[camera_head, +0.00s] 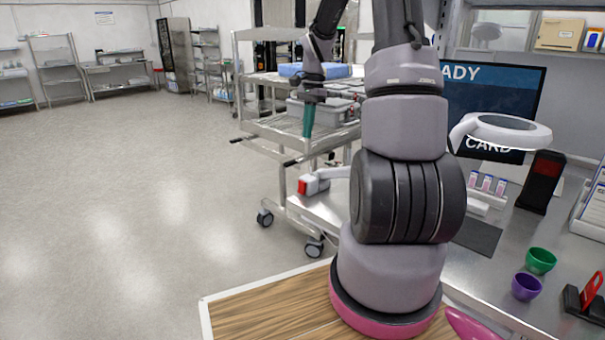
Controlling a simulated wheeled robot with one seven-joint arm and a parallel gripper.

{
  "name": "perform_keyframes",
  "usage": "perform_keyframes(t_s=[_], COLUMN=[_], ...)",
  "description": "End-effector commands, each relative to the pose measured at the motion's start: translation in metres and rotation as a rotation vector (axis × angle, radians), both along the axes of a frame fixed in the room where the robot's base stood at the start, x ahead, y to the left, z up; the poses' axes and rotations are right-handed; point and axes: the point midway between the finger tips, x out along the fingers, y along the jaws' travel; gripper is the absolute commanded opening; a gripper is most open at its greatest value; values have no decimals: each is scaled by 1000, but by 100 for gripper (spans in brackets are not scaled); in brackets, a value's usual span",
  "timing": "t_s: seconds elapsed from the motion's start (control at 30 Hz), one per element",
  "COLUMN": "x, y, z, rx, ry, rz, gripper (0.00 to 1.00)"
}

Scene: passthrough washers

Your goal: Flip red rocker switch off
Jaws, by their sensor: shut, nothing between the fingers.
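My gripper (308,133) hangs from my arm in the upper middle of the head view. Its teal fingers point down, are together and hold nothing. A small white housing with a red face (303,187) sits below the gripper at the left edge of the steel bench; the red face may be the rocker switch. The gripper is above it and apart from it in the picture. The switch's position, on or off, is too small to read. My arm hides part of the bench behind the housing.
A wheeled steel cart (262,125) with trays stands behind the gripper. On the right of the bench are a ring lamp (540,134), a black device with a red panel (541,180), a green cup (540,261) and a purple cup (526,287). Floor at left is clear.

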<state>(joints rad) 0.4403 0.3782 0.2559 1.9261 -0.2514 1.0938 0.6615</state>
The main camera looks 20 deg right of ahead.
Motion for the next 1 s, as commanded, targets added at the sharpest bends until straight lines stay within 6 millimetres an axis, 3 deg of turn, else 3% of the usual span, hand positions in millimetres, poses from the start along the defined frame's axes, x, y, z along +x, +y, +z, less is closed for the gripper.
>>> perform_keyframes(t_s=[0.37,1.0], x=[-1,-8], y=[1,18], z=[-8,-124], rx=[0,1], ry=[3,3], rz=[0,0], gripper=[0,0])
